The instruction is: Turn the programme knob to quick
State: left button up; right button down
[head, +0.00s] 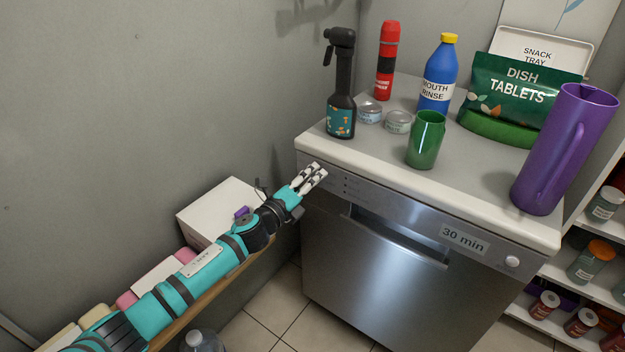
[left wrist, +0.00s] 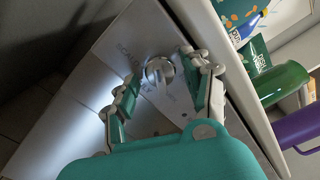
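A silver dishwasher (head: 385,265) stands under the counter. In the head view this knob is hidden behind my left gripper (head: 317,174), which is at the left end of the panel. The left gripper is open, its fingers on either side of the knob. I cannot tell whether they touch it. Another round white knob (head: 512,261) is at the panel's right end, beside a "30 min" label (head: 464,239). My right gripper is not in view.
On the counter (head: 385,165) above stand a black spray bottle (head: 341,100), a green cup (head: 426,140), a blue mouth rinse bottle (head: 438,80) and a purple jug (head: 562,150). A white box (head: 215,205) is beside my left arm. A door handle recess (head: 398,235) lies below the panel.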

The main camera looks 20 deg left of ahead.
pick_arm(q)
jog(key=p+v, duration=0.1)
jog(key=v, duration=0.5)
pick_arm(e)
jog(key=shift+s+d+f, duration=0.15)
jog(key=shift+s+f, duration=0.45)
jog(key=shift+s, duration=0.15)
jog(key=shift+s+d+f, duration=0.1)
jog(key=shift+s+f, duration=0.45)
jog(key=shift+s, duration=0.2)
